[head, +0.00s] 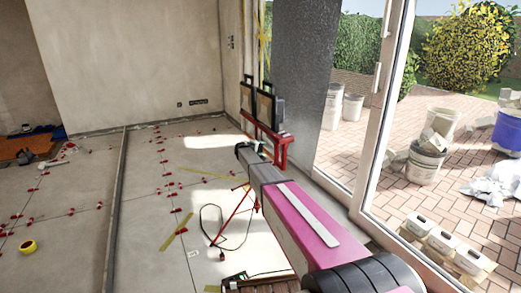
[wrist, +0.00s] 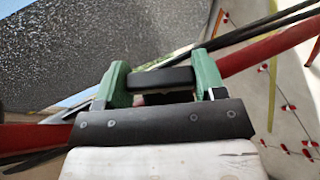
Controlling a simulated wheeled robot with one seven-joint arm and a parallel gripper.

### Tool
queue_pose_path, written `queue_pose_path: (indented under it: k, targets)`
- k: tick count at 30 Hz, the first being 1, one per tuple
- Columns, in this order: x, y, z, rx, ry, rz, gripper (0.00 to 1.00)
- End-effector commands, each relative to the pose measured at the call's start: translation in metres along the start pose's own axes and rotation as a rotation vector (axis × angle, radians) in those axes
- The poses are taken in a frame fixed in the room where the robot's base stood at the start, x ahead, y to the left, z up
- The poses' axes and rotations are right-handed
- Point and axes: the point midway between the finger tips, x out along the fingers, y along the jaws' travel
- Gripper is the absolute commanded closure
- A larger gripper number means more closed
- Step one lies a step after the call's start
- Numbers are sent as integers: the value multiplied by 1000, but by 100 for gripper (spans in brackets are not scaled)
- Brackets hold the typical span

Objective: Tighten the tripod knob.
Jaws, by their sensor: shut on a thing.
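The red tripod (head: 282,155) stands near the glass door, with its thin red legs (head: 228,215) spread on the floor and two work lamps (head: 264,107) on top. In the wrist view its red tube (wrist: 262,53) runs across behind my gripper. My gripper (wrist: 162,84) has two green fingers, shut on a black knob (wrist: 162,77) that lies between them. In the head view my gripper (head: 252,150) is at the tripod's upper part, and the knob is hidden there. The knob's thread and how tight it is do not show.
A black cable (head: 205,222) lies on the floor around the tripod legs. Red levelling clips (head: 165,172) stand along the tile joints. A dark grey wall panel (head: 305,90) and the glass door frame (head: 372,150) are close on the right. Open tiled floor lies to the left.

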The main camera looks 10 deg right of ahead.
Motion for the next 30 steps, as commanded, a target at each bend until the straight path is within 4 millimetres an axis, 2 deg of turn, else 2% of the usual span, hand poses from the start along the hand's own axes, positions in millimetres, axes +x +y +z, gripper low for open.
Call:
queue_pose_path:
  k: [15, 30]
  targets:
    - [0, 0, 0, 114, 1, -273, 60]
    - [0, -1, 0, 128, 0, -310, 60]
